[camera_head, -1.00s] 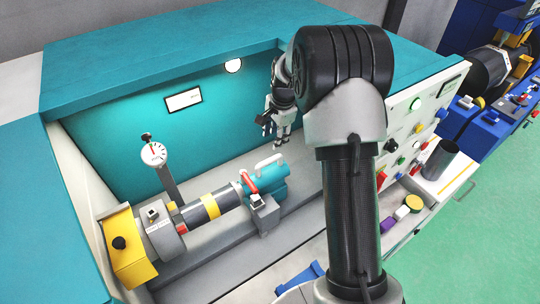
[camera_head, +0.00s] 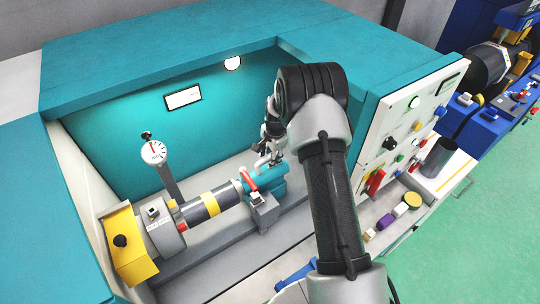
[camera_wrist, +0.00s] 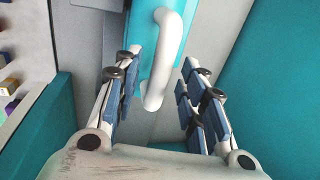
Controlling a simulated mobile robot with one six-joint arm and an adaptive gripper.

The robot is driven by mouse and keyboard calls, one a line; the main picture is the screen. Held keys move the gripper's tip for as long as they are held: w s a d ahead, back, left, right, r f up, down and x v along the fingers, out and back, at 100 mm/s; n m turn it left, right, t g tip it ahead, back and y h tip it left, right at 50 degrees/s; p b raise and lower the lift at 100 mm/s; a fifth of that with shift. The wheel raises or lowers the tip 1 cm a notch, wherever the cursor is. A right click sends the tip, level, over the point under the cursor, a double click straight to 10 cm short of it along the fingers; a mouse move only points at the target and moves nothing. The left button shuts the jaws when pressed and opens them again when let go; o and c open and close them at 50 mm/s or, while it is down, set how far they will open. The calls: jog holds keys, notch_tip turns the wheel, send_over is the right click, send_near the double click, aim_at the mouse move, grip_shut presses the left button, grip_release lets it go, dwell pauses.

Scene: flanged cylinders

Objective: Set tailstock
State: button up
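The teal tailstock (camera_head: 268,182) stands at the right end of the machine bed in the head view, with a red lever (camera_head: 249,180) on its near side. Its white handle (camera_wrist: 166,58) shows in the wrist view, running down between my fingers. My gripper (camera_head: 268,158) is just above and behind the tailstock. In the wrist view my gripper (camera_wrist: 155,95) is open, its blue-padded fingers on either side of the handle with gaps to both. A dark cylinder with a yellow band (camera_head: 210,204) lies between the tailstock and the grey chuck (camera_head: 166,236).
A dial gauge (camera_head: 154,151) stands behind the cylinder on a post. A yellow block (camera_head: 124,243) is at the bed's left end. The teal enclosure (camera_head: 110,150) walls the back, and a control panel (camera_head: 410,125) stands right of my arm.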

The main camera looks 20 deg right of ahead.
grip_shut()
dwell(0.3)
dwell(0.4)
